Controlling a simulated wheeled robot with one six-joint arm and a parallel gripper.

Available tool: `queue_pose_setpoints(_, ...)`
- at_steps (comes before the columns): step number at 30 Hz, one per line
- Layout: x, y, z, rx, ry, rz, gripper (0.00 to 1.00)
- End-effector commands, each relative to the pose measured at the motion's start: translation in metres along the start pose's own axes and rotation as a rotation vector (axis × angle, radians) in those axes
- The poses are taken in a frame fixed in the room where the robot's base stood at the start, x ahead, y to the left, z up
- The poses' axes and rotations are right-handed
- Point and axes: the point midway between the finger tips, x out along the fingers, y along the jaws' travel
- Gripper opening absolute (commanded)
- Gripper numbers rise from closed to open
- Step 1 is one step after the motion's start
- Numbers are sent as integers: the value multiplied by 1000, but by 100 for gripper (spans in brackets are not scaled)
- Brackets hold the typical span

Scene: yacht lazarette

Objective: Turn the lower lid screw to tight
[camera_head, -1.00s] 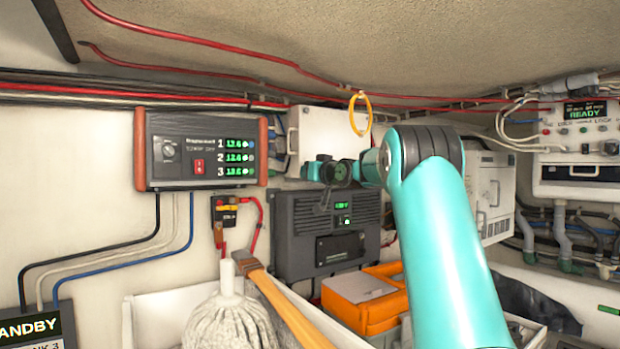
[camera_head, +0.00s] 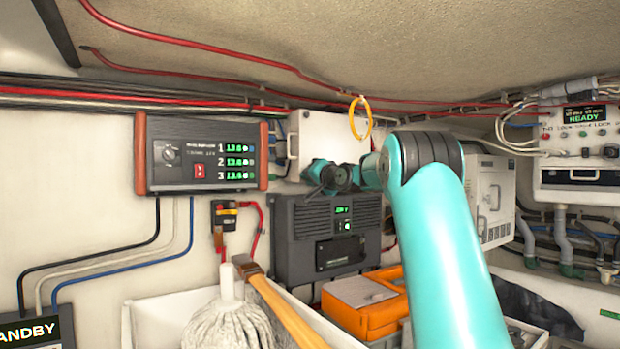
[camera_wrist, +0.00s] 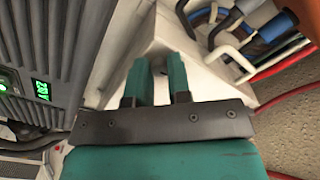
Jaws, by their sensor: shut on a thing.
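The white box (camera_head: 320,132) hangs on the back wall above the dark grey charger and right of the battery panel. My gripper (camera_wrist: 158,64) shows in the wrist view with its two teal fingers close together against the white box face (camera_wrist: 208,88). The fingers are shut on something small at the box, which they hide. I take it to be the lower lid screw, but its head and turn angle cannot be seen. In the head view my wrist and arm cover the lower part of the box and the fingertips.
The grey charger (camera_head: 300,240) with a lit display sits close below my wrist. A yellow ring (camera_head: 360,118) hangs by the box's right side. Cables run close by in the wrist view. A mop (camera_head: 228,318), a wooden handle (camera_head: 285,312) and an orange case (camera_head: 365,300) stand below.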

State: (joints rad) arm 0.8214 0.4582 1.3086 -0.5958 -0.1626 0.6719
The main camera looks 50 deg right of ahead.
Motion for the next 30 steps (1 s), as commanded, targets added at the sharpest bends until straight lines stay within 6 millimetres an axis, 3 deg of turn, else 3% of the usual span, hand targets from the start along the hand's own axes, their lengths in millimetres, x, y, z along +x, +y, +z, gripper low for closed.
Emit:
queue_pose_setpoints(15, 0, 0, -1, 20, 2, 0, 0)
queue_pose_setpoints(16, 0, 0, -1, 20, 2, 0, 21)
queue_pose_setpoints(19, 0, 0, -1, 19, 2, 0, 44)
queue_pose_setpoints(30, -5, 1, 0, 18, 2, 0, 44)
